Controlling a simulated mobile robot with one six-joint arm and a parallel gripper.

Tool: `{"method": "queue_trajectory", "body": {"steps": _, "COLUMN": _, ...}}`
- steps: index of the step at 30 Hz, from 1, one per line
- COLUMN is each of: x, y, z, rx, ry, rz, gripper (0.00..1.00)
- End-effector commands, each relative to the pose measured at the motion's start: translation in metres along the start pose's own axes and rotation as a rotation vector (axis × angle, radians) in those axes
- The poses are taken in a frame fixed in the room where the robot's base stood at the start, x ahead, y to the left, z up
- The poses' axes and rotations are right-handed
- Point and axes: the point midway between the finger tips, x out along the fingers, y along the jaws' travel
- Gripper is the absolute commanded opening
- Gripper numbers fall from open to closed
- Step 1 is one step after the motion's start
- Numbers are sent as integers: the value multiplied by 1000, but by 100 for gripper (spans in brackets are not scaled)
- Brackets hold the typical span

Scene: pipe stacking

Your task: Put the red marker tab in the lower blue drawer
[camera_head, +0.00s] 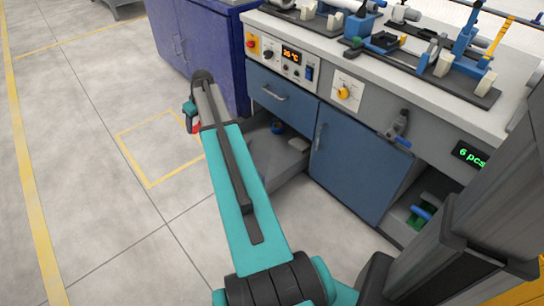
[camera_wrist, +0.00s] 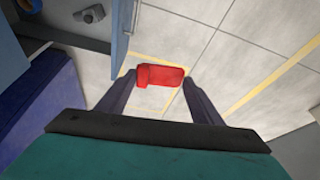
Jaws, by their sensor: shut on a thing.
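My gripper (camera_wrist: 160,100) is shut on the red marker tab (camera_wrist: 165,75), which sits between the fingertips in the wrist view. In the head view the tab (camera_head: 196,127) is a small red patch beside the arm's far end, above the floor and left of the workbench. The upper blue drawer (camera_head: 282,97) is shut. Below it is an open grey space (camera_head: 285,153) with a blue item and a pale item in it. My arm hides part of this space, so I cannot tell whether it is the lower drawer.
A blue panel with a handle (camera_head: 355,165) is right of the open space. A dark blue cabinet (camera_head: 205,50) stands behind. The bench top (camera_head: 400,75) carries pipe fixtures. In the wrist view a blue panel edge (camera_wrist: 124,40) is close to the left finger. Floor at left is clear.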

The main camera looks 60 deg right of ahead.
Motion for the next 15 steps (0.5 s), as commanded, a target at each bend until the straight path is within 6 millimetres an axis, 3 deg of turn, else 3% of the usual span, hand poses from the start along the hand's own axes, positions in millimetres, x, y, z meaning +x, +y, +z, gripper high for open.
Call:
{"method": "queue_trajectory", "body": {"steps": 1, "x": 19, "y": 16, "z": 12, "rx": 9, "ry": 0, "rz": 2, "gripper": 35}}
{"method": "queue_trajectory", "body": {"steps": 15, "x": 121, "y": 135, "z": 109, "rx": 68, "ry": 9, "rz": 25, "gripper": 35}}
